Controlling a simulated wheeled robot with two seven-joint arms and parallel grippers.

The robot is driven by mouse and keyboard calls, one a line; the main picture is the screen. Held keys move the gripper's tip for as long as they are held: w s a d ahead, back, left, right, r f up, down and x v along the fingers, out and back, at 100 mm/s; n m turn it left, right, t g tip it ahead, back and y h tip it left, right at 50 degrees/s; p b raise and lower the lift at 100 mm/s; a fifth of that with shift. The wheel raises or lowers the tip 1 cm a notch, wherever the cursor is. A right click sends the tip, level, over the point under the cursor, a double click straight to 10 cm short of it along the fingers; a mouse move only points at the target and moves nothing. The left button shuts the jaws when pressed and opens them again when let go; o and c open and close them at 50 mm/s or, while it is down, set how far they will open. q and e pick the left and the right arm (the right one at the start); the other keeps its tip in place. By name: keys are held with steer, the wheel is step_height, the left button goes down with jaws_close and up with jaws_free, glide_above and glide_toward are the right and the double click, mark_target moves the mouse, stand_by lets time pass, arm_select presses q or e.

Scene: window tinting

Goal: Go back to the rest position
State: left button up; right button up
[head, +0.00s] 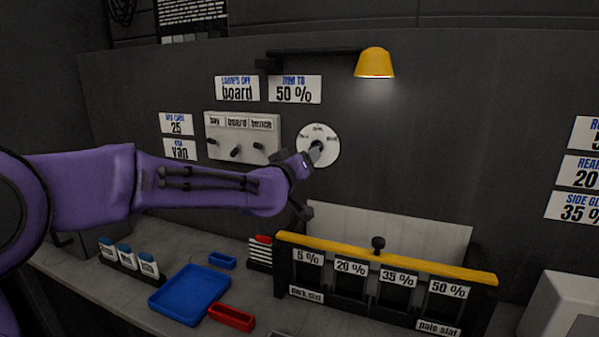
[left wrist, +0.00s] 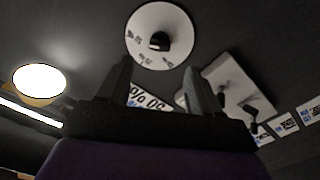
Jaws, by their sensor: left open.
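My purple left arm reaches in from the left in the head view. Its gripper (head: 314,152) is in front of the round white dial (head: 318,133) on the dark wall and partly hides the dial's black knob. In the left wrist view the two dark fingers of my left gripper (left wrist: 158,82) stand apart with nothing between them. There the dial (left wrist: 146,22) and its black knob (left wrist: 159,41) appear beyond the fingertips, apart from them. My right gripper is not in view.
A switch panel (head: 218,128) is left of the dial, and a yellow lamp (head: 375,64) hangs above right.

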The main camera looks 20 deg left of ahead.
arm_select(q)
steer(key=shift+s, duration=0.5)
